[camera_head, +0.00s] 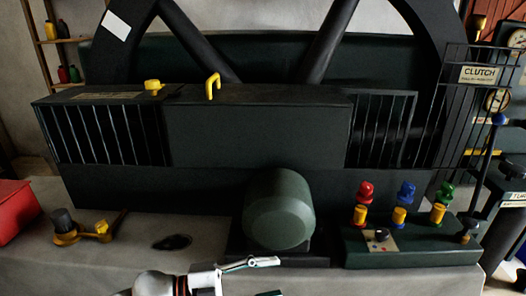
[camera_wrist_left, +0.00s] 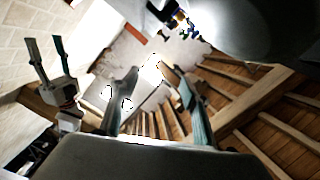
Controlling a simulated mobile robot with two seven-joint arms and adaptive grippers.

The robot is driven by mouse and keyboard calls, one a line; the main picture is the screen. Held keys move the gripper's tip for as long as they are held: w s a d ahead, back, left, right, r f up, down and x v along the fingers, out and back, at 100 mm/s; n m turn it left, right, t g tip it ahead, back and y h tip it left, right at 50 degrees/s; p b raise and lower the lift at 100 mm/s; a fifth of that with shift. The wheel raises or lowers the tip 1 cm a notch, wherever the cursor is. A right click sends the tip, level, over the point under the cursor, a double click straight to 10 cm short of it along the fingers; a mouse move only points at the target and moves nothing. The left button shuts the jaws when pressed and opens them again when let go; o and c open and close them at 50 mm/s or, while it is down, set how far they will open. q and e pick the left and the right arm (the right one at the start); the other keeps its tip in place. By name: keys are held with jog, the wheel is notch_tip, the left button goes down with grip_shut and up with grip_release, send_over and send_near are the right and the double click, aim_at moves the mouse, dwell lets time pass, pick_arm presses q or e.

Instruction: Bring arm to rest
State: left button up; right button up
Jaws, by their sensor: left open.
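My left gripper (camera_head: 272,277) shows at the bottom of the head view, its arm coming in from the left. Its fingers are apart with nothing between them. It is in front of and below the round green motor-like housing (camera_head: 280,210); I cannot tell the gap. In the left wrist view the same gripper (camera_wrist_left: 160,78) is open and empty, its fingers pointing up the picture towards wooden beams. My right gripper (camera_wrist_left: 45,40) shows at the left of that view, its two fingers apart and empty. It is outside the head view.
A green control box (camera_head: 415,250) with red, blue and green knobs stands at the right. A red box (camera_head: 12,210) is at the left edge, near a small brass-coloured fitting (camera_head: 68,238). Barred guards (camera_head: 380,130) and a large dark wheel stand behind.

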pick_arm(q)
jog(key=a+f+n+t+y, duration=0.7)
jog(key=a+f+n+t, duration=0.45)
jog(key=a, duration=0.45)
jog(key=s+a+f+n+g+y, duration=0.55)
jog(key=s+a+f+y, duration=0.25)
jog(key=s+a+f, duration=0.75)
jog(key=d+r+n+t+p, duration=0.1)
jog(key=d+r+n+p, duration=0.4)
jog(key=d, duration=0.5)
jog(key=shift+s+d+n, duration=0.15)
jog(key=shift+s+n, duration=0.1)
jog(key=shift+n, duration=0.35)
pick_arm(e)
jog(key=r, duration=0.1)
jog(key=s+a+r, duration=0.1)
jog(key=r, duration=0.1)
jog(key=shift+a, duration=0.1)
pick_arm(q)
jog(key=shift+r, duration=0.15)
pick_arm(e)
jog(key=shift+w+r, duration=0.3)
